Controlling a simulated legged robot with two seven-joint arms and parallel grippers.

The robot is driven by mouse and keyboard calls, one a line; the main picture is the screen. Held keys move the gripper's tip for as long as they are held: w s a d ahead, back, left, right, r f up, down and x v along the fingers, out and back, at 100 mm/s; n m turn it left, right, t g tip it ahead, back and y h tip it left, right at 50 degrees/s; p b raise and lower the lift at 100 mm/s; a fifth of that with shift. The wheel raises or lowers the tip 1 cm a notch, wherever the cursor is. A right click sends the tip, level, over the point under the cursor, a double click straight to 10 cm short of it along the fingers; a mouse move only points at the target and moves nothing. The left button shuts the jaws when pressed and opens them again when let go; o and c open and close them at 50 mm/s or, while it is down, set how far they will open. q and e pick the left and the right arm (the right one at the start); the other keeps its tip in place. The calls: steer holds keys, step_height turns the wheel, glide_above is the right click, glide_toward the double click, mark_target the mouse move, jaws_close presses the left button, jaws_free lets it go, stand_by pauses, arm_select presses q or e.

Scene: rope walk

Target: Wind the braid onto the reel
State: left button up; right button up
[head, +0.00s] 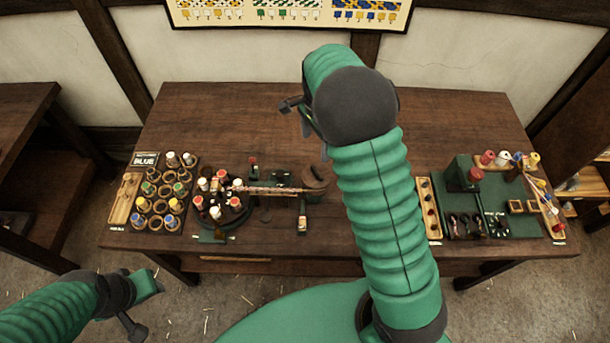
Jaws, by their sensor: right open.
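The braid (265,190) is a thin, pale, patterned cord. It runs level from the round stand of bobbins (222,205) on the left to the brown reel (314,178) near the table's middle. My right forearm covers the view just right of the reel, so its right side may be hidden. My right gripper (299,114) is open, above the rear of the table and up from the reel in the picture. Its jaws are partly behind the wrist, and I see nothing held. My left gripper (146,304) is low in front of the table's left end, away from the braid.
A green board (517,221) with tools and spools lies at the right. A narrow wooden tray (429,208) is beside it. The table's rear (230,115) is clear.

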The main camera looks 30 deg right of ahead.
glide_toward(316, 171)
steer(key=f, duration=0.1)
steer(key=d+f+p, duration=0.1)
steer(key=d+f, duration=0.1)
steer(key=f, duration=0.1)
steer(key=shift+s+f, duration=0.1)
steer(key=shift+s, duration=0.05)
steer(key=a+f, duration=0.1)
steer(key=f, duration=0.1)
steer(key=a+f+p, duration=0.1)
steer(key=f, duration=0.1)
steer(key=shift+a+f, duration=0.1)
steer(key=shift+a, duration=0.25)
steer(key=shift+f, duration=0.1)
steer(key=shift+d+f, duration=0.1)
steer(key=shift+d, duration=0.3)
steer(key=shift+d+f, duration=0.1)
steer(key=shift+d, duration=0.5)
steer(key=c, duration=0.7)
steer(key=shift+a, duration=0.1)
steer(key=shift+c, duration=1.4)
steer(key=shift+a, duration=0.45)
steer(key=c, duration=0.4)
arm_select(q)
steer(key=d+r, duration=0.2)
steer(key=shift+w+d+r, duration=0.2)
steer(key=shift+r, duration=0.15)
